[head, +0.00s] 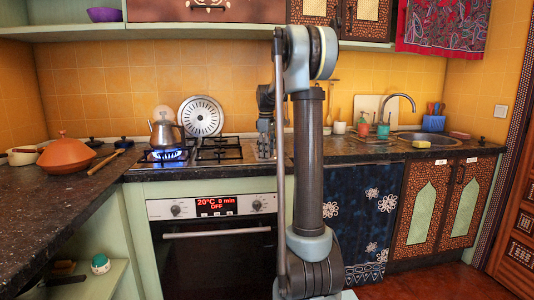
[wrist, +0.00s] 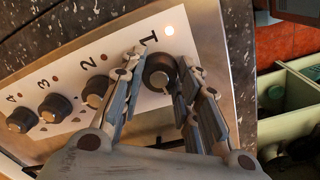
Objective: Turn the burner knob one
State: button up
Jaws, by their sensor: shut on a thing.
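Burner knob one (wrist: 158,70) is a dark round knob beside the printed "1" on a white panel in the wrist view. My gripper (wrist: 162,84) has one finger on each side of this knob and is shut on it. A lit round indicator (wrist: 169,30) glows beside the "1". In the head view my gripper (head: 265,138) is at the right side of the stove (head: 225,152), partly behind my arm. The knobs cannot be made out there. A blue flame (head: 166,154) burns under a metal kettle (head: 165,130) on the left of the stove.
Knobs two (wrist: 96,91), three (wrist: 55,107) and four (wrist: 22,119) stand in a row to the left of knob one. An orange tagine (head: 66,154) stands on the dark counter at left. The sink (head: 425,138) is at right.

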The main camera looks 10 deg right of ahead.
jog(key=shift+w+m, duration=0.2)
jog(key=shift+m, duration=0.5)
jog(key=m, duration=0.2)
jog(key=shift+m, duration=0.4)
jog(key=m, duration=0.4)
jog(key=shift+m, duration=0.3)
jog(key=m, duration=0.4)
jog(key=shift+m+g, duration=0.3)
jog(key=shift+m, duration=1.9)
dwell(0.4)
jog(key=o, duration=1.1)
